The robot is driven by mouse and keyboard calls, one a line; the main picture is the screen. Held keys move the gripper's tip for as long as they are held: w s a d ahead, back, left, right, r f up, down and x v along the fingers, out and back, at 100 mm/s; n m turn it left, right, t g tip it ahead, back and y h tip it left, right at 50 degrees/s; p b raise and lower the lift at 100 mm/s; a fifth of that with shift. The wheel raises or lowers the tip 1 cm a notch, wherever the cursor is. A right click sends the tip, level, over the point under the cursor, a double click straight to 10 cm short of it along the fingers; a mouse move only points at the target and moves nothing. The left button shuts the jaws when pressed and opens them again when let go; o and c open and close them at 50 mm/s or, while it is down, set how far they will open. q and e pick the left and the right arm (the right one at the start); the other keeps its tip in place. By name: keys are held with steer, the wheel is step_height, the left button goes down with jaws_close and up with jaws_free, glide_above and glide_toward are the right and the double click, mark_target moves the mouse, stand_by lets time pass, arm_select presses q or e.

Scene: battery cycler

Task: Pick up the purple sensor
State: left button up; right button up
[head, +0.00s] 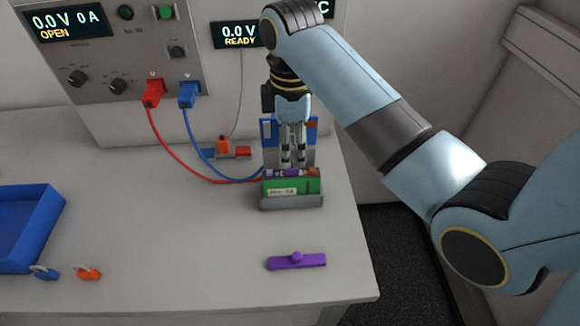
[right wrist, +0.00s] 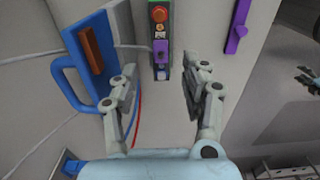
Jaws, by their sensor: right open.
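A long purple bar with a small round knob on top (head: 296,261) lies on the table near the front edge; it also shows at the upper right of the right wrist view (right wrist: 237,27). A smaller purple piece (right wrist: 161,48) sits on top of the green battery block (head: 306,187), which stands in a grey holder (head: 291,204). I cannot tell for sure which purple piece is the sensor. My right gripper (head: 293,158) points down just above and behind the block. Its fingers are apart (right wrist: 158,95) with nothing held between them. My left gripper does not show.
A blue upright piece with an orange-brown part (right wrist: 89,48) stands close beside the right gripper. Red (head: 170,140) and blue (head: 205,160) cables run from the cycler panel (head: 130,60) toward the block.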

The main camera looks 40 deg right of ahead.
mark_target(291, 170)
step_height(291, 170, down, 5)
steer(key=shift+s+r+p, duration=0.1)
steer(key=shift+r+p, duration=0.1)
steer(key=shift+p, duration=0.4)
steer(key=shift+f, duration=0.2)
steer(key=shift+c, duration=2)
steer(key=c, duration=0.4)
jaws_close()
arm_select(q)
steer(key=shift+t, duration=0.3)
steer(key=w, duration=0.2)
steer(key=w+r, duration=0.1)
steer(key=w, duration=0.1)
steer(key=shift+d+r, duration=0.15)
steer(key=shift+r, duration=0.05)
arm_select(e)
steer(key=shift+r, duration=0.1)
